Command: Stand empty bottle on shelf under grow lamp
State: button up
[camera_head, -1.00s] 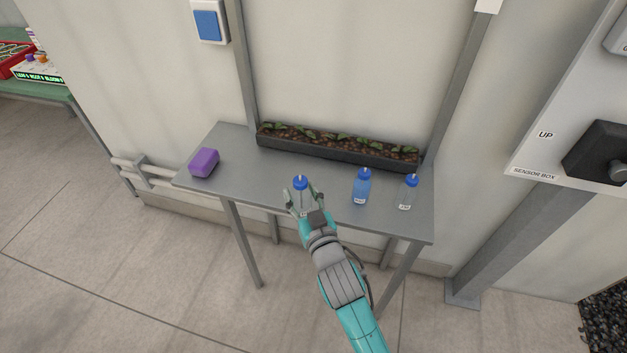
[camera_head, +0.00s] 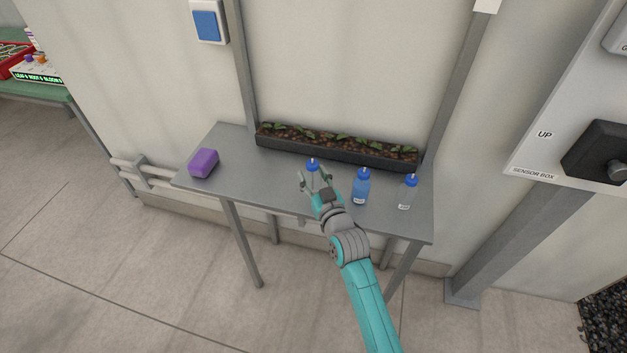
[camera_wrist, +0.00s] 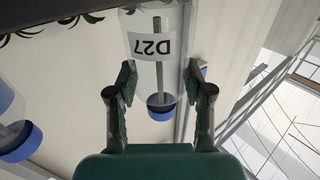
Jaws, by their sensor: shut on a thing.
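My gripper (camera_head: 318,188) is shut on a clear, empty-looking bottle (camera_head: 313,171) with a blue cap, over the middle of the grey shelf (camera_head: 235,180). In the wrist view the bottle (camera_wrist: 151,25) appears upside down between the two fingers (camera_wrist: 160,108), with label "D27" and a tube inside. Whether its base touches the shelf is hard to tell. A blue-filled bottle (camera_head: 361,187) stands just right of my gripper, and another clear bottle (camera_head: 408,193) stands further right. No grow lamp is clearly visible.
A long black planter (camera_head: 340,151) with seedlings runs along the back of the shelf. A purple block (camera_head: 203,163) lies at the left end. The shelf between block and gripper is clear. A sensor box (camera_head: 560,130) is at the right.

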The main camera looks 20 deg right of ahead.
jog(key=shift+f, duration=0.75)
jog(key=shift+w+d+f, duration=0.1)
jog(key=shift+w+f, duration=0.05)
jog(key=shift+f, duration=0.15)
jog(key=shift+f, duration=0.1)
jog(key=o, duration=1)
jog(key=s, duration=1.2)
